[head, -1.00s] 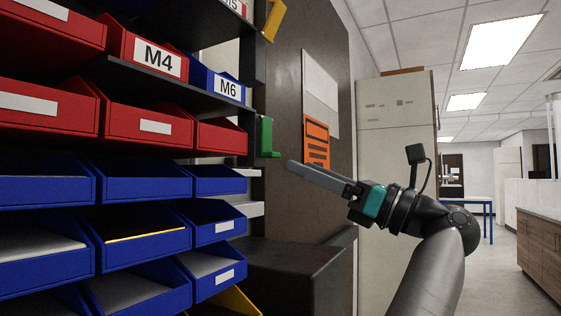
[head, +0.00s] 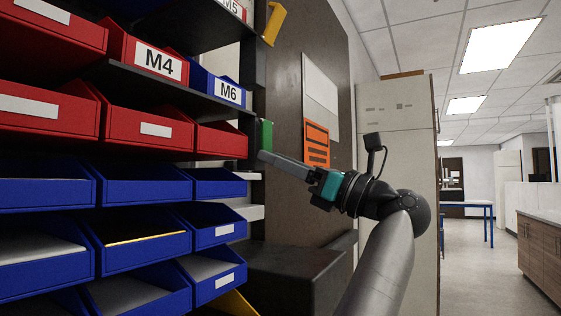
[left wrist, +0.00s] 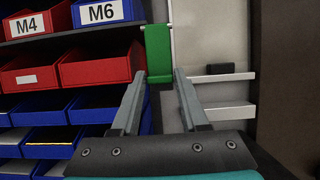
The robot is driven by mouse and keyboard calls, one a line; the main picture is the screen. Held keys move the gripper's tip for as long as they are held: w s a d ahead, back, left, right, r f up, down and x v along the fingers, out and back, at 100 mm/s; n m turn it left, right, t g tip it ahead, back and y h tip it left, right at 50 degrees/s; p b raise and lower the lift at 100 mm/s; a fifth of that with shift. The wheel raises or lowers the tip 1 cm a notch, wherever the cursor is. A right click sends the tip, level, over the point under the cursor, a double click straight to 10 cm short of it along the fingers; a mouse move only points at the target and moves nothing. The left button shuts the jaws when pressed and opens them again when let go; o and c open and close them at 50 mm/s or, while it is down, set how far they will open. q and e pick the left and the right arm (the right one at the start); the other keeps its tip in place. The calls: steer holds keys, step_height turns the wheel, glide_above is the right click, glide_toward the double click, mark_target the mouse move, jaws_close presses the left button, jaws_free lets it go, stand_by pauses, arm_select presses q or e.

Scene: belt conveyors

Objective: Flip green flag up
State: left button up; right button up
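The green flag (head: 266,135) sits at the right edge of the bin rack, beside the red bins. It also shows in the left wrist view (left wrist: 159,50), as an upright green plate with a lip at its lower end. My left gripper (head: 262,156) reaches in from the right with its fingertips at the flag's lower end. In the left wrist view its two fingers (left wrist: 160,76) are apart, one on each side of the flag's lower end. I cannot tell whether either finger touches it. In the head view the fingertips hide the flag's lip. My right gripper is not in view.
Red bins (head: 151,130) and blue bins (head: 144,185) fill the rack on the left. A yellow flag (head: 274,23) is higher on the rack edge. A dark panel with an orange sheet (head: 316,146) stands behind the gripper. Open floor lies at the right.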

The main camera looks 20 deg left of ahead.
arm_select(q)
jaws_close()
stand_by(1.0)
